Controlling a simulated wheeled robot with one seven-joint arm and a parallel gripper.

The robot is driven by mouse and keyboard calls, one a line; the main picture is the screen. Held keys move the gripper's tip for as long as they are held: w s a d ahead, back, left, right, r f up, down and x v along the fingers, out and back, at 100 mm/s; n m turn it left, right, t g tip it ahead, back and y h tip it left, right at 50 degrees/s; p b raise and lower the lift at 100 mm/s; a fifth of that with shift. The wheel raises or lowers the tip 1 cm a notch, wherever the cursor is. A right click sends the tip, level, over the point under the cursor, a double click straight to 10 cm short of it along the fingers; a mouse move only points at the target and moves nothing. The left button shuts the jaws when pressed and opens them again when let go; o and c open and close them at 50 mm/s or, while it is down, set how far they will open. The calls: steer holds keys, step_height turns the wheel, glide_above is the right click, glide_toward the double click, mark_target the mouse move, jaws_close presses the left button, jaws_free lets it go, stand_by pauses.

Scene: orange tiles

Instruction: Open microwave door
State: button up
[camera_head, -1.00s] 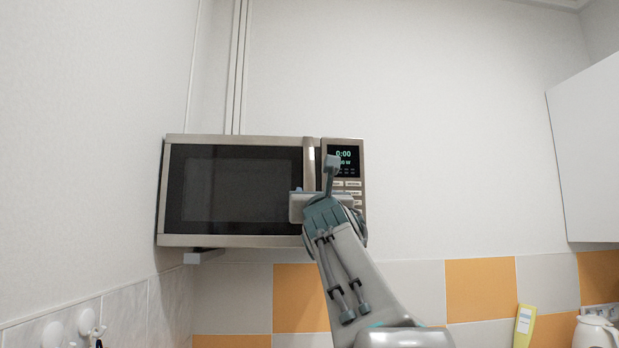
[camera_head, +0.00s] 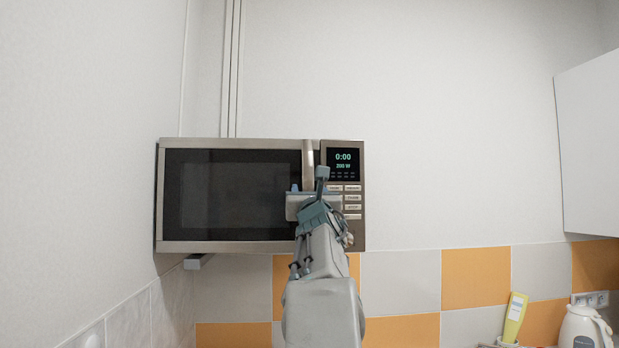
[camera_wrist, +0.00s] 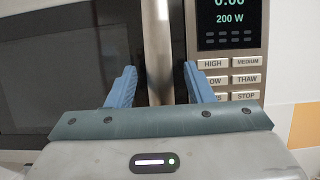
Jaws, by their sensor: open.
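The microwave (camera_head: 225,245) is mounted on the wall with its door (camera_head: 232,195) shut; the display reads 0:00 and 200 W. Its vertical metal handle (camera_head: 308,160) runs along the door's right edge, beside the control panel (camera_head: 350,195). My gripper (camera_head: 306,190) is in front of the lower part of the handle, which it hides in the head view. In the wrist view my gripper (camera_wrist: 158,85) is open, with one blue finger on each side of the handle (camera_wrist: 157,40). I cannot tell whether the fingers touch it.
A white cabinet (camera_head: 588,150) hangs at the right. A bare wall is close on the microwave's left. The wall above it is clear.

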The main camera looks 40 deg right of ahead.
steer(key=shift+p+x, duration=0.6)
steer(key=shift+x, duration=0.35)
jaws_close()
steer(key=shift+s+a+f+b, duration=0.1)
steer(key=shift+f+b, duration=0.05)
steer(key=shift+b, duration=0.3)
